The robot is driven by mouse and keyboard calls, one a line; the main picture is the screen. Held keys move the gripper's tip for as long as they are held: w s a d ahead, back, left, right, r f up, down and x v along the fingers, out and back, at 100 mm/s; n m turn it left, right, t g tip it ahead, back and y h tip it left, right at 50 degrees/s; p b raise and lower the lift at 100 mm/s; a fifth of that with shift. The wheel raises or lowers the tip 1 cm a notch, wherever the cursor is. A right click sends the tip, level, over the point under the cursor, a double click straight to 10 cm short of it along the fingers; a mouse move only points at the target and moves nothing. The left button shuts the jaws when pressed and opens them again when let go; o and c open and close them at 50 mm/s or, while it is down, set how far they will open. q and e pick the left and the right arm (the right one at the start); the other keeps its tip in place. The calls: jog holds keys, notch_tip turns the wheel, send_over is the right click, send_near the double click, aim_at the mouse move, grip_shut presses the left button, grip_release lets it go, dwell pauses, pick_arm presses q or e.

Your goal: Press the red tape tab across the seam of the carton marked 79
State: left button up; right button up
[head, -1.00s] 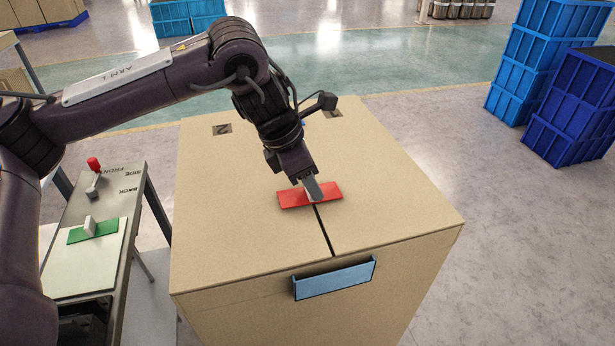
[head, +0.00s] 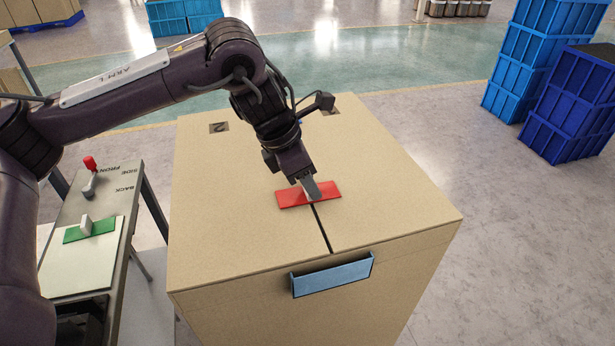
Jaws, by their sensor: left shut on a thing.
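The carton (head: 235,235) is a large tan box with a dark seam running down its top. A dark printed mark (head: 219,127) shows on its far left flap; a second is partly hidden behind my wrist. I cannot read 79 on it. The red tape tab (head: 292,197) lies flat across the seam, seeming to touch the carton top. My left gripper (head: 311,189) points down at the tab's middle and is shut on it; the grip itself is mostly hidden by the fingers. My right gripper is out of view.
A blue holder (head: 333,275) is on the carton's front face. Blue crates (head: 540,65) stand at the far right. Floor right of the carton is clear.

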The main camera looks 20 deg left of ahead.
pick_arm(q)
jog(key=shift+f, duration=0.1)
jog(key=o, duration=1)
jog(key=shift+o, duration=0.4)
jog(key=shift+o, duration=1.3)
jog(key=shift+r+p, duration=2.95)
jog(key=shift+r, duration=0.65)
